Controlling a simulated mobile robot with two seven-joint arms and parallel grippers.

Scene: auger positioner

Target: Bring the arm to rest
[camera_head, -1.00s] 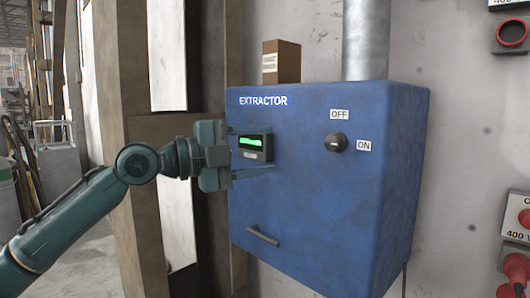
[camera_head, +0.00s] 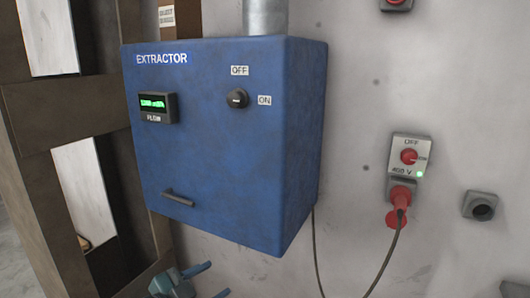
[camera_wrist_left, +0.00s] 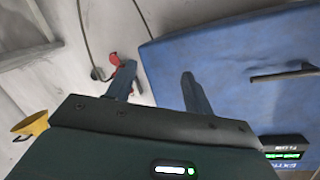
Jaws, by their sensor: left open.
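My left gripper (camera_head: 208,281) shows at the bottom edge of the head view, below the blue extractor box (camera_head: 220,175) and apart from it. Its two fingers are spread, with nothing between them. In the left wrist view the open fingers (camera_wrist_left: 158,88) point toward the wall and the lower part of the blue box (camera_wrist_left: 225,60). Most of the left arm is outside the head view. My right gripper is not in view.
The box has a lit green display (camera_head: 157,106), a black knob (camera_head: 237,98) and a handle (camera_head: 178,198). At right a switch (camera_head: 408,152) sits above a red plug (camera_head: 399,196) with a hanging cable. A yellow object (camera_wrist_left: 30,126) shows in the left wrist view.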

